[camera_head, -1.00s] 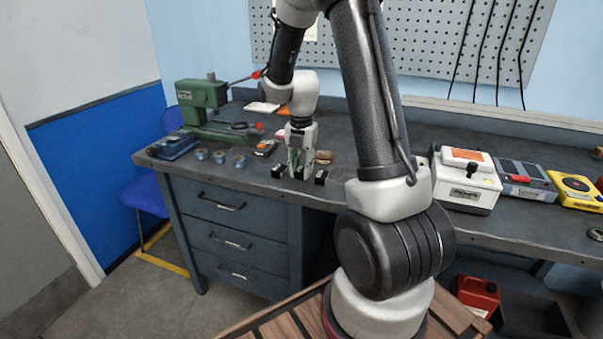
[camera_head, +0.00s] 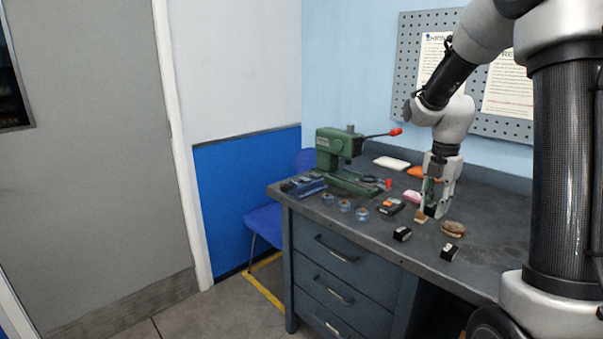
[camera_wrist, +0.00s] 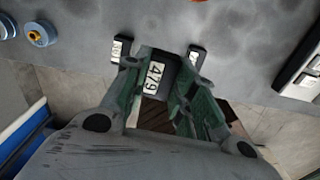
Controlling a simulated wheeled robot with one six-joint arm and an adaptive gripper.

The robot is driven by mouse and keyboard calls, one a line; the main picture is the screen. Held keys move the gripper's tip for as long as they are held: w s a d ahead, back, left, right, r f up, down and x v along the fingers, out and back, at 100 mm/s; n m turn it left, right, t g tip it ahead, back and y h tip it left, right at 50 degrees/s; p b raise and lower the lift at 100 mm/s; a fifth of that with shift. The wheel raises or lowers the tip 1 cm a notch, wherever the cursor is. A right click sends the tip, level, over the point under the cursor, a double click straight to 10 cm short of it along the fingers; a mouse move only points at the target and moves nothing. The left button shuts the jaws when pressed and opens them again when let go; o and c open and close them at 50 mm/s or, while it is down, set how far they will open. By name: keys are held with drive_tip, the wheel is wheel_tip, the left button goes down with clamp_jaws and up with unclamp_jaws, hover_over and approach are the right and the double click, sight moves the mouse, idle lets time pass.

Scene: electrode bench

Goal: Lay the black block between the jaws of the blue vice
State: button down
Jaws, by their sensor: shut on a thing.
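The black block (camera_head: 431,210) is between the fingers of my gripper (camera_head: 437,203) and appears slightly above the bench. In the wrist view, the block (camera_wrist: 157,72) has a white label reading 479, and the green-padded fingers of my gripper (camera_wrist: 155,85) close on its sides. The blue vice (camera_head: 303,186) stands at the bench's left front corner, well to the left of my gripper. Its jaw gap is too small to make out, and the vice is not in the wrist view.
Two other black blocks (camera_head: 402,234) (camera_head: 452,252) sit near the front edge. Between vice and gripper are several blue round pieces (camera_head: 344,206) and a black-orange device (camera_head: 390,206). The green press (camera_head: 338,150) stands behind the vice, its red-tipped lever (camera_head: 395,132) sticking out. A brown object (camera_head: 454,228) lies right.

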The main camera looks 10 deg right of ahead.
drive_tip(key=m, duration=0.3)
drive_tip(key=shift+w+m, duration=0.15)
drive_tip(key=shift+m, duration=0.25)
drive_tip(key=m, duration=0.5)
drive_tip(key=shift+w+r, duration=0.1)
drive_tip(key=shift+w, duration=0.25)
drive_tip(key=w+a+f+m, duration=0.1)
drive_tip(key=m, duration=0.4)
drive_tip(key=w+a+f+m, duration=0.1)
drive_tip(key=a+m, duration=0.1)
drive_tip(key=m, duration=0.3)
drive_tip(key=w+a+m, duration=0.2)
drive_tip(key=m, duration=0.3)
drive_tip(key=shift+f+m, duration=0.4)
hover_over(377, 235)
drive_tip(key=f, duration=0.3)
drive_tip(key=shift+d+f, duration=0.2)
drive_tip(key=shift+d, duration=0.2)
drive_tip(key=shift+a, duration=0.35)
